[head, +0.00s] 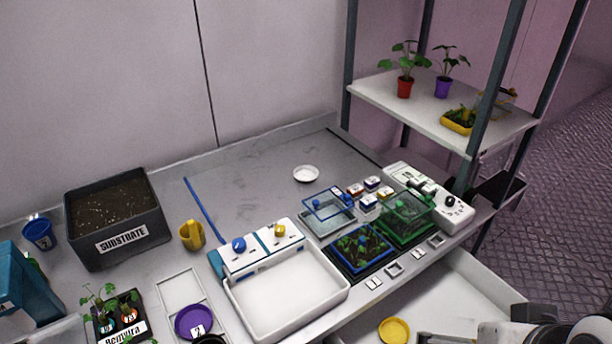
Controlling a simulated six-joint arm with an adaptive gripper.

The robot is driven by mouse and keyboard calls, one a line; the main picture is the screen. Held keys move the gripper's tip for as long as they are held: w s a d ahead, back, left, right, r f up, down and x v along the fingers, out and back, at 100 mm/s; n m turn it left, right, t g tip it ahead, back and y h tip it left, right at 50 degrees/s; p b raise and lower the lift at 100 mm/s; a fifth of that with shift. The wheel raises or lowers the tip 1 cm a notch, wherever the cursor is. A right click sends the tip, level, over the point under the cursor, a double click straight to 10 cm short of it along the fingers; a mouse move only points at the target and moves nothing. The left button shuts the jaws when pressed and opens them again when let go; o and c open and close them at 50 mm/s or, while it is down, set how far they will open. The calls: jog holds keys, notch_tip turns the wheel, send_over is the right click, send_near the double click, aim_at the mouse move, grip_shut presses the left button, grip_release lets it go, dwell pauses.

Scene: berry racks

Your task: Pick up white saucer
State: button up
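The white saucer (306,174) lies flat on the grey bench top, towards the back and a little right of the middle of the head view. Nothing covers it, and it looks empty. Part of my white and black arm shows at the bottom right corner, cut off by the picture edge. A grey piece of my gripper (446,338) seems to show beside it at the bottom edge, far from the saucer and nearer the camera. Its fingertips cannot be made out, so I cannot tell if it is open or shut.
A white basin (288,297), a clear blue-rimmed box (328,222), seedling trays and small jars stand in front and right of the saucer. A yellow saucer (394,330) lies lower, at the front. A plant shelf (440,107) rises at right.

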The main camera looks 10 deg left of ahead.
jog(key=c, duration=0.8)
jog(key=shift+w, duration=0.1)
jog(key=w+r+m+h, duration=0.2)
jog(key=w+r+h, duration=0.15)
jog(key=w, duration=1.35)
jog(key=w+a+f+t, duration=0.1)
jog(key=w+a, duration=0.3)
jog(key=w, duration=0.4)
jog(key=w+a+f+t, duration=0.1)
jog(key=w+a, duration=0.3)
jog(key=w, duration=0.5)
jog(key=w+a+f+t, duration=0.1)
jog(key=w+a+f, duration=0.4)
jog(key=a, duration=0.4)
jog(key=w+a+f+t, duration=0.2)
jog(key=w+a+f, duration=0.3)
jog(key=a, duration=0.5)
jog(key=w+a+f+t+y, duration=0.1)
jog(key=w+a+f, duration=0.5)
jog(key=a+f, duration=0.2)
jog(key=shift+a+f, duration=0.2)
jog(key=shift+a, duration=0.35)
jog(key=shift+a+f, duration=0.2)
jog(key=shift+a, duration=0.3)
